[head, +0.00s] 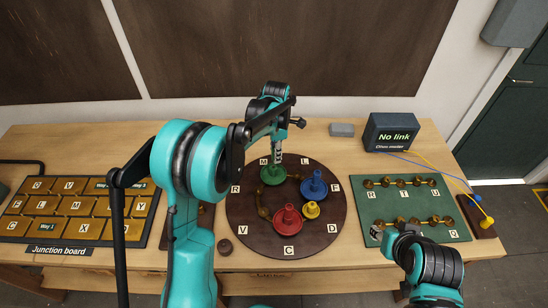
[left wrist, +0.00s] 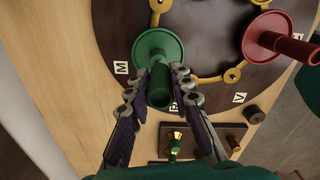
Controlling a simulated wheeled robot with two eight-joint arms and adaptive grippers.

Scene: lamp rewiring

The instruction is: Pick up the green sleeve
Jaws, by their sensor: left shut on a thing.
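The green sleeve (head: 272,176) is at the far left part of the round dark board (head: 290,243), near the letter M. It has a wide flange and a narrower stem. In the left wrist view the sleeve (left wrist: 156,46) has its stem between the two fingers of my left gripper (left wrist: 160,88). In the head view my left gripper (head: 278,158) comes down on it from above and is shut on the stem. I cannot tell whether the flange touches the board. My right gripper (head: 378,232) is by the green mat's left edge; its fingers are too small to read.
A green mat (head: 402,205) with brass terminals lies right. The junction board (head: 82,212) is left. A meter (head: 391,132) reading "No link" stands behind.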

